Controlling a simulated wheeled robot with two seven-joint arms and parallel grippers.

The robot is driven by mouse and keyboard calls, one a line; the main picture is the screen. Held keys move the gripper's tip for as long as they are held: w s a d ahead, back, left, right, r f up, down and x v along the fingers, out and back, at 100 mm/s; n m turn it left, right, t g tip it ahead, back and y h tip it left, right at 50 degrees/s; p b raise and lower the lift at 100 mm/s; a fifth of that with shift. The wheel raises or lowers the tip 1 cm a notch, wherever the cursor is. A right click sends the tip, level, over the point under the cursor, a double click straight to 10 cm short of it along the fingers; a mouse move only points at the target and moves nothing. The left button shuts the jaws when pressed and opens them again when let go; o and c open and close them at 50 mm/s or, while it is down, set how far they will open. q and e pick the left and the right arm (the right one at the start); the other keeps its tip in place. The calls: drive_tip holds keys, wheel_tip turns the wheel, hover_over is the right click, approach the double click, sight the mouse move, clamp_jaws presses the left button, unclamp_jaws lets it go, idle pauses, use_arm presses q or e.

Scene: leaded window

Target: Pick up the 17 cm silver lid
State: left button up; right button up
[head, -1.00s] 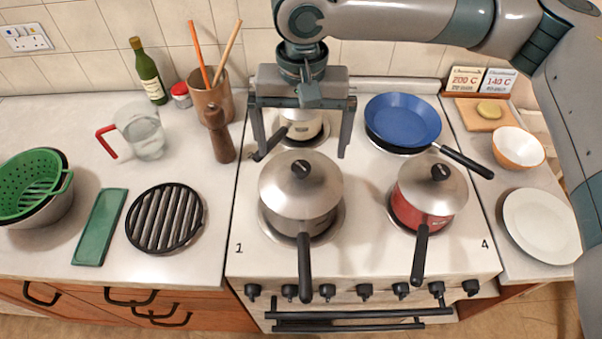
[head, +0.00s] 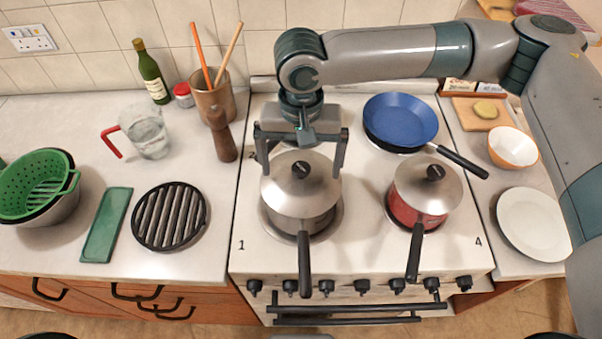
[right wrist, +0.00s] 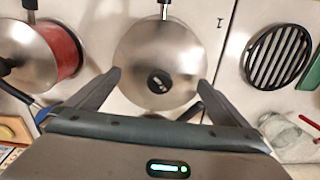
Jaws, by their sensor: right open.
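A round silver lid (head: 301,200) with a black knob sits on a steel saucepan (head: 298,226) on the front left burner. My right gripper (head: 301,172) is open and empty, its fingers pointing down at the lid's far side. In the right wrist view the silver lid (right wrist: 158,45) shows between the spread fingers, its knob roughly midway between the fingertips (right wrist: 160,76). Contact with the lid cannot be told. A similar silver lid (head: 427,184) covers the red saucepan (head: 410,215) on the front right burner. No size marks are readable. My left gripper is not in view.
A blue frying pan (head: 400,118) is at the back right, its handle angled forward. The saucepan handle (head: 304,265) points to the front edge. A black trivet (head: 170,215) and a green rectangular piece (head: 106,225) lie left of the stove. The back left pot is mostly hidden.

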drive_tip(key=shift+f, duration=0.6)
